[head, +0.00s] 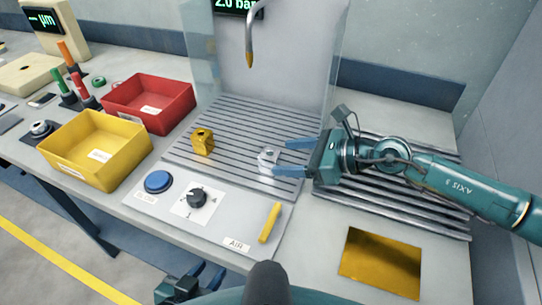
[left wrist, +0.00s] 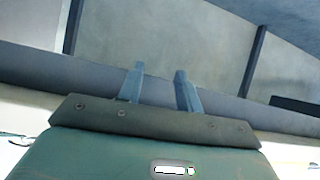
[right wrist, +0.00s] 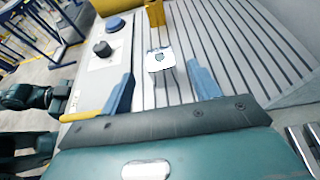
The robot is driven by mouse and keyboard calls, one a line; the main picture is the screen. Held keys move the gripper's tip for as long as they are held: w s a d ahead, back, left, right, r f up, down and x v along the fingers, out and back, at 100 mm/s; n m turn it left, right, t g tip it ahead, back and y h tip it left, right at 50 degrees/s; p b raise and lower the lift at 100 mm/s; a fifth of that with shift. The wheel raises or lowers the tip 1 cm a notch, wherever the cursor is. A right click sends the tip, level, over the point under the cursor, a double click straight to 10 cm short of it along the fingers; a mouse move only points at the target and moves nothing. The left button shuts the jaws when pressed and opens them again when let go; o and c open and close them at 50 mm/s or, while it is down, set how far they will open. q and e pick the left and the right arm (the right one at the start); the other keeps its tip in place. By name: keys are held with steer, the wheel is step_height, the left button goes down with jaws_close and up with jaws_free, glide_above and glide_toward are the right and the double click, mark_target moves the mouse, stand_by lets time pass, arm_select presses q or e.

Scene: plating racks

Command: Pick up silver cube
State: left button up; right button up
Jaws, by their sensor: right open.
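The silver cube (head: 268,158) has a hole in it and sits on the grey slatted rack (head: 235,118). In the right wrist view the silver cube (right wrist: 160,60) lies ahead of and between the open fingers. My right gripper (head: 283,157) reaches in from the right, its two blue fingers apart near the cube; whether they touch it I cannot tell. A gold cube (head: 203,141) stands on the same rack to the left. My left gripper (head: 205,275) is low in the head view, away from the rack; its fingers (left wrist: 160,88) are apart and empty.
A yellow bin (head: 97,180) and a red bin (head: 190,108) stand left of the rack. In front are a blue button (head: 158,182), a black knob (head: 197,197) and a yellow lever (head: 270,223). A hooked nozzle (head: 249,45) hangs above. A gold plate (head: 381,263) lies front right.

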mark_target(262, 155)
steer(key=shift+x, duration=1.25)
steer(key=x, duration=0.3)
steer(key=p+x, duration=0.1)
steer(key=shift+w+a+r, duration=0.2)
steer(key=shift+a, duration=0.05)
steer(key=shift+w+a+f, duration=0.1)
steer(key=shift+a+f, duration=0.05)
steer(key=shift+a, duration=0.05)
arm_select(q)
steer(key=shift+w+a+r, duration=0.1)
steer(key=shift+a+r, duration=0.05)
steer(key=shift+a, duration=0.1)
arm_select(e)
steer(key=shift+c, duration=0.2)
